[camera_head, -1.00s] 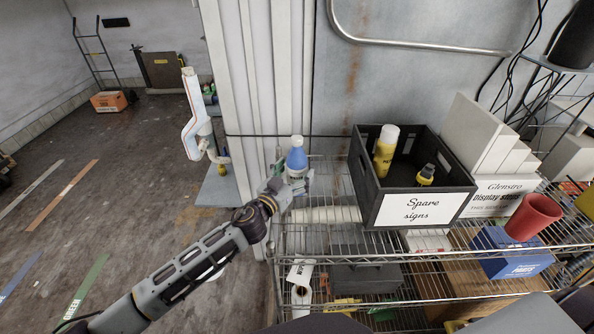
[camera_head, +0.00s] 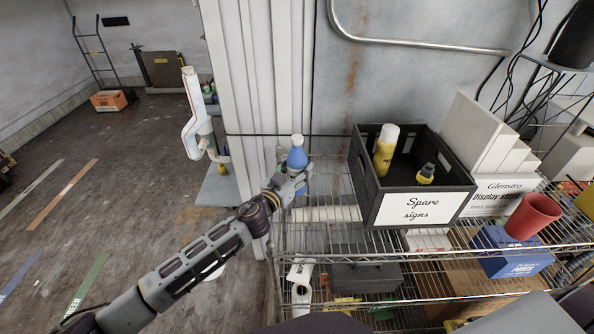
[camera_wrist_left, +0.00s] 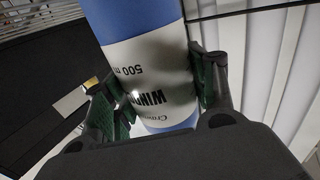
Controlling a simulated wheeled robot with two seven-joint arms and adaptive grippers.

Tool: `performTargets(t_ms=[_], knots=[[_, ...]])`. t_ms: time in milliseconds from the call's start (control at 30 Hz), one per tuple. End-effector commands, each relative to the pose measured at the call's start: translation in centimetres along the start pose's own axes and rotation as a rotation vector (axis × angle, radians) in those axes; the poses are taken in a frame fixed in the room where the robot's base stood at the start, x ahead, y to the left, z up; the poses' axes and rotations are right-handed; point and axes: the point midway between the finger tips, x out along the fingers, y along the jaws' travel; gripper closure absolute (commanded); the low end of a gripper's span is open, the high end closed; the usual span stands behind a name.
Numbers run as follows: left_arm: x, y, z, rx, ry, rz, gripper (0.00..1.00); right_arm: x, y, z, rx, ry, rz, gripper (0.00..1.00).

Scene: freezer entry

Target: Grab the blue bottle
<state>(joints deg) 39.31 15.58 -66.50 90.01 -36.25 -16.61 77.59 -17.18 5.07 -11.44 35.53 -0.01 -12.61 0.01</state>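The blue bottle (camera_head: 297,155) stands upright at the left end of the wire shelf, with a blue top part, a pale cap and a white label. My left gripper (camera_head: 300,177) is around its middle in the head view. In the left wrist view the bottle (camera_wrist_left: 150,65) fills the space between the two fingers of my left gripper (camera_wrist_left: 162,92). The green pads look in contact with both its sides, over the label. Part of the label is hidden in the head view by the fingers. My right gripper is not in view.
A red cup (camera_head: 533,216) and a blue box (camera_head: 508,262) are farther right. A pale wall panel is close behind the bottle.

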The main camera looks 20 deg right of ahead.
Motion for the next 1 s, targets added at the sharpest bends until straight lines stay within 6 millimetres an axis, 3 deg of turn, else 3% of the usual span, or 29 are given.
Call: performTargets(t_ms=[33,300,667,1000], knots=[[0.0,0.0,0.0,0.0,0.0,0.0,0.55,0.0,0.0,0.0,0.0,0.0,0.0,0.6],[0.0,0.0,-0.2,0.0,0.003,0.0,0.88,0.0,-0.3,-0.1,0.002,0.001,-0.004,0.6],[0.0,0.0,-0.5,0.001,0.003,0.0,0.88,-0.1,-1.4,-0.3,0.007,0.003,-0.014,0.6],[0.0,0.0,-2.8,0.001,0.004,0.001,0.88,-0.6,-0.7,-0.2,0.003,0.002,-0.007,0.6]])
